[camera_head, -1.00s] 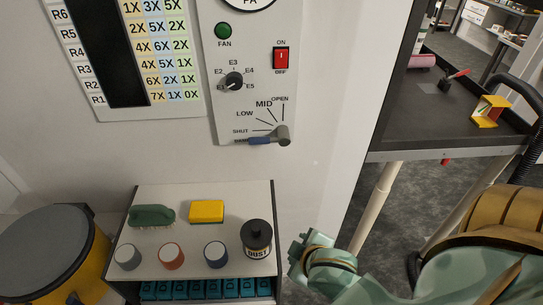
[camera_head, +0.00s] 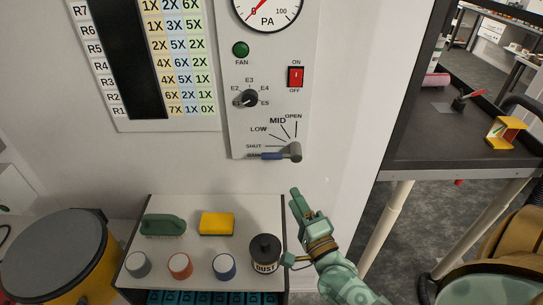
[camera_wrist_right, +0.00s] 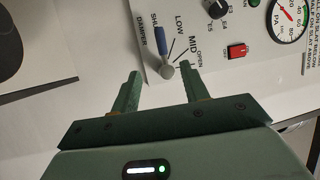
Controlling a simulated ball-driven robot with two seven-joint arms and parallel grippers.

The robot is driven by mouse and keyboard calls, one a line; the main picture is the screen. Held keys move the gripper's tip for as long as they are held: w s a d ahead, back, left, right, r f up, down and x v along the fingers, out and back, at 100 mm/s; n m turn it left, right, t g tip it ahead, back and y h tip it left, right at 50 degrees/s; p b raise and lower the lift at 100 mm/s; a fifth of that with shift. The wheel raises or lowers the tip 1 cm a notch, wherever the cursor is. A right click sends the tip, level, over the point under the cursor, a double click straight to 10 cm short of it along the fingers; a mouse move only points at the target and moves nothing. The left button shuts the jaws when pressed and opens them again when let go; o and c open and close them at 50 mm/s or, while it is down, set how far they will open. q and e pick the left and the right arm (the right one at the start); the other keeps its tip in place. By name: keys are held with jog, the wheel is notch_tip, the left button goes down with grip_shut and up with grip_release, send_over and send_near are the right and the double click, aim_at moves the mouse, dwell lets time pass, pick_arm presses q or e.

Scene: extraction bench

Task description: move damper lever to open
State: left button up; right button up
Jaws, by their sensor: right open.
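The damper lever (camera_head: 270,156) has a blue handle and a grey hub at the bottom of the wall panel. Its handle points left, just under the SHUT mark. In the right wrist view the lever (camera_wrist_right: 161,42) shows ahead, with its hub nearest the fingers. My right gripper (camera_head: 298,196) is open and empty, below the lever and apart from it. In the wrist view its two fingers (camera_wrist_right: 160,71) are spread, with the hub seen between their tips. The LOW, MID and OPEN marks fan out to the right of SHUT. My left gripper is not in view.
The panel also carries a selector knob (camera_head: 248,98), a red switch (camera_head: 295,76) and a gauge (camera_head: 266,10). Below, a small cabinet top holds a green scrubber (camera_head: 163,225), a yellow sponge (camera_head: 216,223), several cups and a black DUST jar (camera_head: 265,255). A dark cart (camera_head: 450,135) stands right.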

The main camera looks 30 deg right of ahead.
aim_at(274, 160)
jog(key=x, duration=1.6)
jog(key=shift+d, duration=0.1)
jog(key=shift+r, duration=0.1)
jog(key=shift+c, duration=0.4)
grip_shut()
